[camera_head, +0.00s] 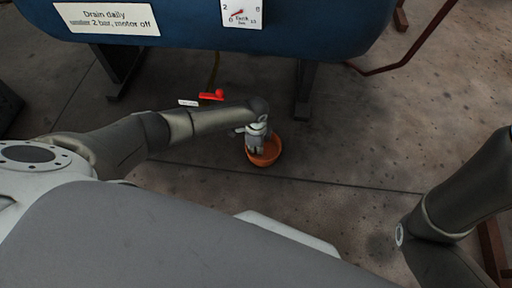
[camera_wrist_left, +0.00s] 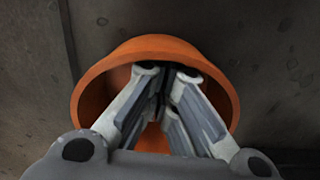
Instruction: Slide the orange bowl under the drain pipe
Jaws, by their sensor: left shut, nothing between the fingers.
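The orange bowl (camera_head: 271,155) stands on the floor below and in front of the blue tank. In the left wrist view the bowl (camera_wrist_left: 152,45) surrounds my fingertips, with its rim on the far side. My left gripper (camera_head: 256,149) points down over the bowl's left part. In the wrist view the gripper (camera_wrist_left: 165,75) is shut with nothing between its fingers; whether it touches the bowl's wall cannot be told. The drain pipe (camera_head: 214,72) hangs under the tank, left of and behind the bowl, with a red valve handle (camera_head: 211,96) at its lower end. My right gripper is not in view.
The blue tank (camera_head: 200,30) stands on dark legs, one left (camera_head: 122,72) and one right (camera_head: 306,88). A small white tag (camera_head: 188,103) shows beside the red handle. A dark red pipe (camera_head: 405,62) runs at the right. The floor between bowl and drain looks clear.

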